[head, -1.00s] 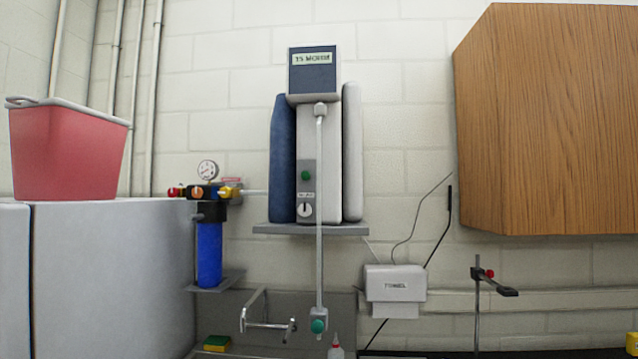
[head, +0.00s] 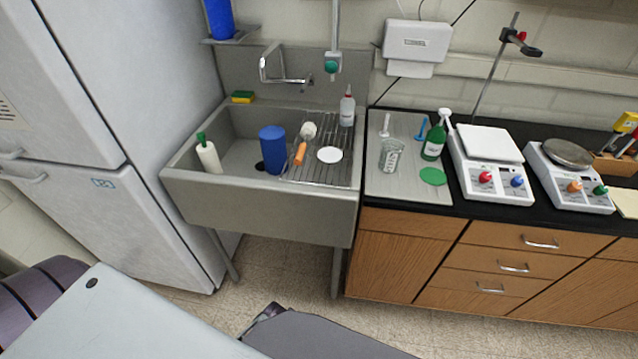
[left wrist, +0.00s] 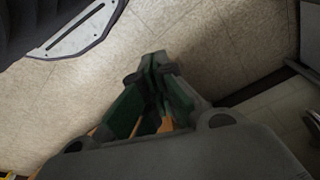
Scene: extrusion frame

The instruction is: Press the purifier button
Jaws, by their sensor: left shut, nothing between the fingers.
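The purifier body with its green button is out of the current head view. Only its lower dispensing tube with a green knob (head: 331,66) shows, hanging above the sink at the top centre. My left gripper (left wrist: 152,62) shows in the left wrist view, with its fingers together and nothing between them. Tiled floor lies beyond its tips, and no purifier part is in that view. Neither gripper shows in the head view.
A grey sink (head: 262,211) holds a blue cup (head: 272,151), a white bottle (head: 209,157) and a drying rack. A white fridge (head: 110,70) stands left. The right counter carries a mat, a spray bottle (head: 434,141) and balances (head: 492,183).

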